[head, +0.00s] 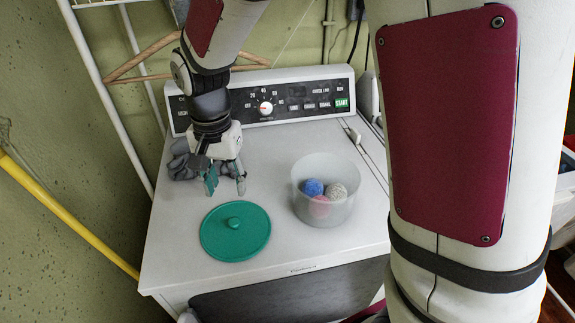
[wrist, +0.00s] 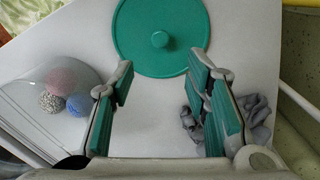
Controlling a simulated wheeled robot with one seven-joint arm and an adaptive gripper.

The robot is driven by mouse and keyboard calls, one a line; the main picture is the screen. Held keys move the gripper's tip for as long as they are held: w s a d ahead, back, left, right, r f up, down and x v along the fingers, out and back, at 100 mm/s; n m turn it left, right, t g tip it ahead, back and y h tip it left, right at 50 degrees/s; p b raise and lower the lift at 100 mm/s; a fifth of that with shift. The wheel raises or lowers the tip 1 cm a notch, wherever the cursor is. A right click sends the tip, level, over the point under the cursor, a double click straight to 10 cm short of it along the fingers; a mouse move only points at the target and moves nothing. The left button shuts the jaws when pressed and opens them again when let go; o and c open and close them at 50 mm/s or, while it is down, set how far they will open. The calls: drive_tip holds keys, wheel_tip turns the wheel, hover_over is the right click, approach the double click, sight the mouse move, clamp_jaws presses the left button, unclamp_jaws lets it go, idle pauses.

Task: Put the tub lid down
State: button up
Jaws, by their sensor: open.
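The green round tub lid (head: 236,236) with a small knob lies flat on the white top of the machine, left of the tub. The lid also shows in the wrist view (wrist: 140,22), beyond my fingertips. A translucent tub (head: 325,205) stands to its right, uncovered, with blue, pink and grey balls inside. The tub also shows at the left of the wrist view (wrist: 30,85). My gripper (head: 226,187) is open and empty, above the machine top behind the lid and apart from it. In the wrist view, nothing is between the green-padded fingers (wrist: 163,80).
A grey crumpled cloth (head: 182,162) lies on the machine top behind my gripper. The control panel (head: 265,105) rises at the back. A wooden hanger (head: 150,62) and white rack are at the left. The machine top (head: 300,252) in front of the tub is clear.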

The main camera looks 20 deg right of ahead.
drive_tip(key=s+d+r+n+t, duration=0.2)
drive_tip(key=s+d+r+n, duration=0.1)
drive_tip(key=s+d+r, duration=0.3)
drive_tip(key=s+d+r+n+t, duration=0.3)
drive_tip(key=s+d+r, duration=0.3)
drive_tip(key=s+r, duration=0.4)
drive_tip(key=shift+s+d+n, duration=0.25)
drive_tip(key=shift+s+n, duration=0.05)
drive_tip(key=shift+s, duration=0.55)
